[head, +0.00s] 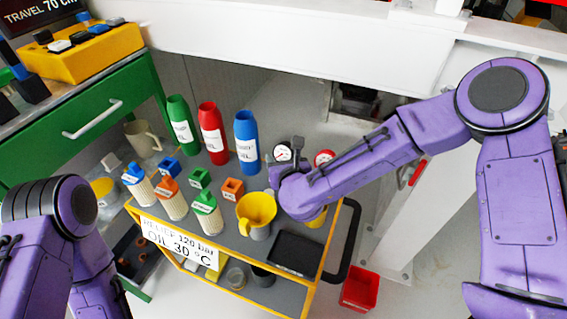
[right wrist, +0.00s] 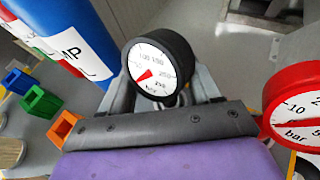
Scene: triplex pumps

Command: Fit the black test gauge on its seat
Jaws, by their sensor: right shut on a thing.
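The black test gauge (head: 283,151) has a white dial and a black rim. In the right wrist view the gauge (right wrist: 152,70) faces the camera between the two grey fingers, its dial a little tilted. My right gripper (head: 287,166) is shut on it over the back right part of the trolley. The grip point is hidden behind the gauge and my wrist. I cannot make out the gauge's seat in either view. My left arm shows at the lower left of the head view, but its gripper does not show.
A red gauge (head: 324,157) stands close to the right of my right gripper. Green, red and blue (head: 246,142) bottles stand to its left. A red bin (head: 360,290) sits on the floor.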

